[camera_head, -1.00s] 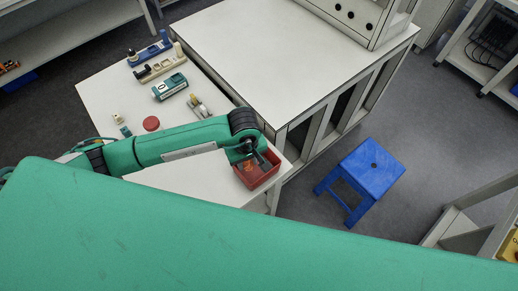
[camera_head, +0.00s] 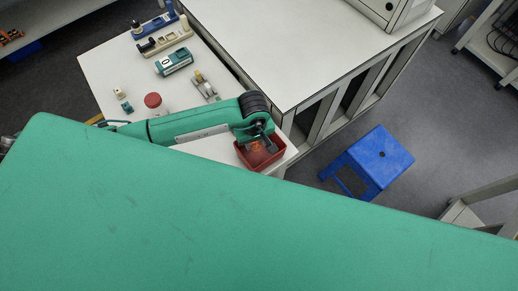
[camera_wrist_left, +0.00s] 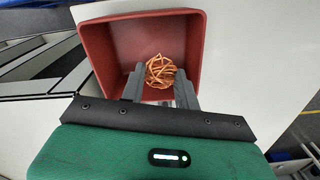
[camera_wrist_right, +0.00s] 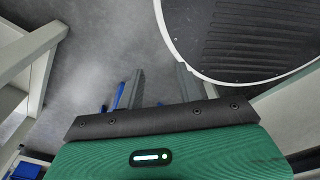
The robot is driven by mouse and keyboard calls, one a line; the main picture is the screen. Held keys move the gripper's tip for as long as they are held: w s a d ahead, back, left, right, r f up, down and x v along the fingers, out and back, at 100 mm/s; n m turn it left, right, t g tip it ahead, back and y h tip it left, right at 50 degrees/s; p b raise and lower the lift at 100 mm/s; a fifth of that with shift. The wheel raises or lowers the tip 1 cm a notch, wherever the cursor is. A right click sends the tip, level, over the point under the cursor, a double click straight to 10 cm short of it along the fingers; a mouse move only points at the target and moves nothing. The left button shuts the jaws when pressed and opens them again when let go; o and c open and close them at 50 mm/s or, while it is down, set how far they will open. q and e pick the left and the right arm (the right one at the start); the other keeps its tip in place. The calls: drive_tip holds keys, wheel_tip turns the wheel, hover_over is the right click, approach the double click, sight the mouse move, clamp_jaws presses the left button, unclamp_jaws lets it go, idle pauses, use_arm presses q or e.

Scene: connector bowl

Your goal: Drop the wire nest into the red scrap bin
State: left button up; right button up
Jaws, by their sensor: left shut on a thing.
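The wire nest (camera_wrist_left: 160,71) is a tangle of orange wire. My left gripper (camera_wrist_left: 160,84) is shut on it, with one finger on each side, in the left wrist view. Behind them in that view lies the open red scrap bin (camera_wrist_left: 98,48). In the head view the red scrap bin (camera_head: 276,158) stands at the table's near right corner. My left gripper (camera_head: 266,143) is over its opening there, with a bit of orange showing below. My right gripper (camera_wrist_right: 156,90) shows in the right wrist view with its fingers apart and nothing between them, over the floor.
A round red-topped item (camera_head: 153,100), a teal device (camera_head: 174,62) and connector blocks (camera_head: 165,40) are on the white table (camera_head: 105,72). A large cabinet (camera_head: 270,45) borders it. A blue stool (camera_head: 375,160) stands on the floor to the right.

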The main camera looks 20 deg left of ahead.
use_arm(q)
drive_tip(key=o, duration=1)
use_arm(e)
drive_tip(key=shift+s+a, duration=0.3)
drive_tip(key=shift+s, duration=0.35)
use_arm(q)
drive_tip(key=shift+r, duration=0.15)
use_arm(e)
drive_tip(key=shift+f, duration=0.1)
use_arm(q)
drive_tip(key=shift+r, duration=0.35)
wheel_tip(320, 180, up, 13)
drive_tip(key=b, duration=0.4)
drive_tip(key=shift+b, duration=0.3)
use_arm(e)
drive_tip(key=f, duration=0.4)
drive_tip(key=shift+w+d+f, duration=0.2)
drive_tip(key=shift+d+f, duration=0.05)
use_arm(q)
drive_tip(key=shift+f, duration=0.1)
use_arm(e)
drive_tip(key=shift+a, duration=0.1)
